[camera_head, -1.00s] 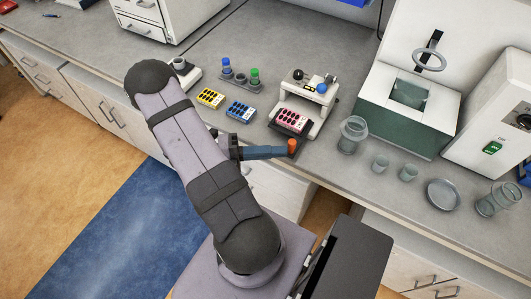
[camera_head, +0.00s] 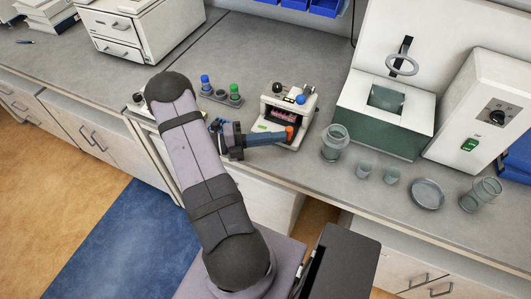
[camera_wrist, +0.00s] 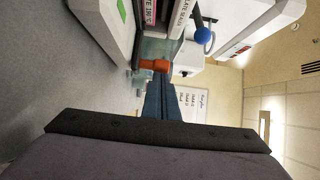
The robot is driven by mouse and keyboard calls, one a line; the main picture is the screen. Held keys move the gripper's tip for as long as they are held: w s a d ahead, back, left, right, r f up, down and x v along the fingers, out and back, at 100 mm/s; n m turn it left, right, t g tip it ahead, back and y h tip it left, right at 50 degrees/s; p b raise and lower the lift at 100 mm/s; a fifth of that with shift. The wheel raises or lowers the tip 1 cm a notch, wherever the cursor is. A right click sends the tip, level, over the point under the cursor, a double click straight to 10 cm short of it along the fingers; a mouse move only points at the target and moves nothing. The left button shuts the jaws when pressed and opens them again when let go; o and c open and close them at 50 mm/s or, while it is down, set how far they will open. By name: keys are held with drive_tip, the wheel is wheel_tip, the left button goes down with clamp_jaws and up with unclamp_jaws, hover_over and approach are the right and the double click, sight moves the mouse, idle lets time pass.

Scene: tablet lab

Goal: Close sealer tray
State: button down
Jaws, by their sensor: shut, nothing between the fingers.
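The sealer (camera_head: 302,104) is a small white unit with a black knob and a blue knob on top, standing on the bench. A pink plate (camera_head: 281,113) shows inside its front opening; the tray under it looks to be in, or nearly in, the housing. In the wrist view the orange tip (camera_wrist: 155,65) is close to the sealer's face, and the blue knob (camera_wrist: 204,35) shows beyond. I cannot tell whether the tip touches the tray.
A rack with blue and green capped vials (camera_head: 221,97) stands left of the sealer. A glass jar (camera_head: 335,143), small beakers and a dish stand to its right. A white and green machine (camera_head: 383,119) is behind the jar. My arm hides the bench at left.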

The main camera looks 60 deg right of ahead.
drive_tip(key=shift+d, duration=0.7)
drive_tip(key=shift+d+r, duration=0.1)
drive_tip(key=shift+r, duration=0.05)
drive_tip(key=shift+w, duration=0.1)
drive_tip(key=shift+a+p, duration=0.3)
drive_tip(key=shift+a, duration=0.1)
drive_tip(key=a, duration=0.2)
drive_tip(key=w+a, duration=0.1)
drive_tip(key=a, duration=0.1)
drive_tip(key=shift+w+f, duration=0.15)
drive_tip(key=shift+f, duration=0.05)
drive_tip(key=b+v, duration=0.3)
drive_tip(key=v, duration=0.6)
drive_tip(key=shift+w+a+r, duration=0.1)
